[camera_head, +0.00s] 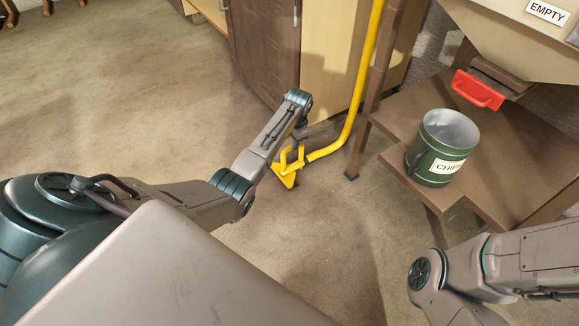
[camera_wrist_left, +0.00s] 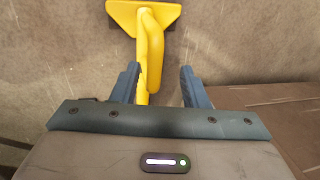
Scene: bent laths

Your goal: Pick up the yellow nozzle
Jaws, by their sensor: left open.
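The yellow nozzle (camera_head: 287,178) is on the floor at the end of a bent yellow tube (camera_head: 352,120). It has a wide flat foot and an upright loop-like handle. My left gripper (camera_head: 298,146) is right at the nozzle, its fingers partly hidden by the wrist in the head view. In the left wrist view the open left gripper (camera_wrist_left: 160,86) has one dark finger on each side of the yellow nozzle's handle (camera_wrist_left: 154,55). I cannot tell whether either finger touches it. My right gripper is out of view; only part of the right arm shows.
A brown stand (camera_head: 392,165) at the right carries a green mug marked CHIPS (camera_head: 436,160). Above it are a red handle (camera_head: 478,90) and a bin labelled EMPTY (camera_head: 545,12). A wooden cabinet (camera_head: 262,45) stands behind the nozzle.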

